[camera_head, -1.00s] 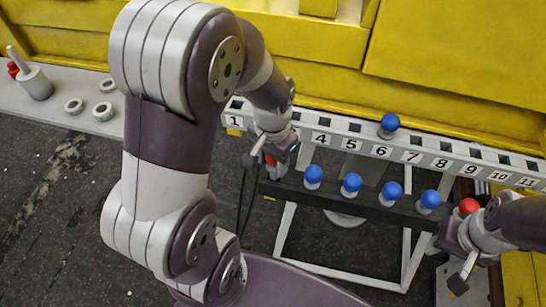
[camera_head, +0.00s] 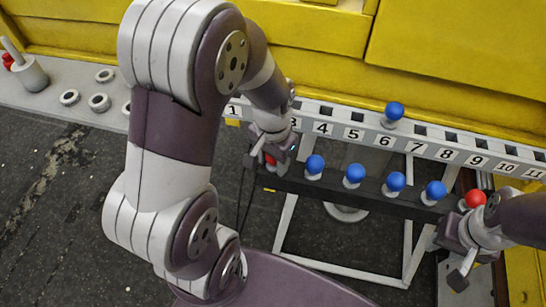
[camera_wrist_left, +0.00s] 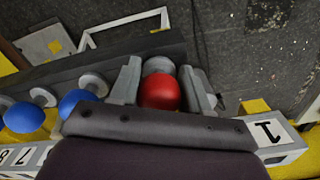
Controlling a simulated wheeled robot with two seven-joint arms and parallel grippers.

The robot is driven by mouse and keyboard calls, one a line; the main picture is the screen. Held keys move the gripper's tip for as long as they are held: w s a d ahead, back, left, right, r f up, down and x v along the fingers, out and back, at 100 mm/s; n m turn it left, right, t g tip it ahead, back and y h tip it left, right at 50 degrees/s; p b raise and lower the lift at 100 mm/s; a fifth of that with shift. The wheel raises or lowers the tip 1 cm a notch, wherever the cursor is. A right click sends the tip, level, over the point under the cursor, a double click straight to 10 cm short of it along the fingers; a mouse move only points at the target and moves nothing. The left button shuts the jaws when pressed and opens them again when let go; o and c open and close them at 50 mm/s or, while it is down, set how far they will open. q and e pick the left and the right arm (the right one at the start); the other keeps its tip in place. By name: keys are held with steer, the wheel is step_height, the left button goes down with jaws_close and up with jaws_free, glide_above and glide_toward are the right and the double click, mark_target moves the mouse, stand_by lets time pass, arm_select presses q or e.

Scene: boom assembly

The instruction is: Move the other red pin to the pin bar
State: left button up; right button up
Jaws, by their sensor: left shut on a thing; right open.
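One red pin (camera_head: 270,160) is at the left end of the dark bar; it shows clearly in the left wrist view (camera_wrist_left: 160,93). My left gripper (camera_wrist_left: 166,88) is shut on it, with one finger on either side. I cannot tell whether the pin is seated in the bar or just above it. Another red pin (camera_head: 475,198) is at the right end of the dark bar, partly hidden by my right arm. My right gripper (camera_head: 455,255) is open near it, in front of the bar's right end. The dark bar (camera_head: 330,190) also holds several blue pins (camera_head: 353,174).
A white numbered rail (camera_head: 400,143) with square holes runs behind the dark bar, with one blue pin (camera_head: 394,112) in it. At the left, a grey ledge (camera_head: 45,105) carries rings and a cup (camera_head: 30,75). Yellow machinery (camera_head: 300,45) closes off the back.

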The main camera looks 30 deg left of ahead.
arm_select(q)
steer(key=o, duration=1.3)
step_height(320, 180, up, 10)
steer(key=shift+r, duration=0.1)
step_height(320, 180, up, 2)
steer(key=shift+s+r+p, duration=0.1)
steer(key=shift+s+p, duration=0.05)
steer(key=shift+p, duration=0.6)
steer(key=shift+r, duration=0.25)
steer(key=shift+f, duration=0.1)
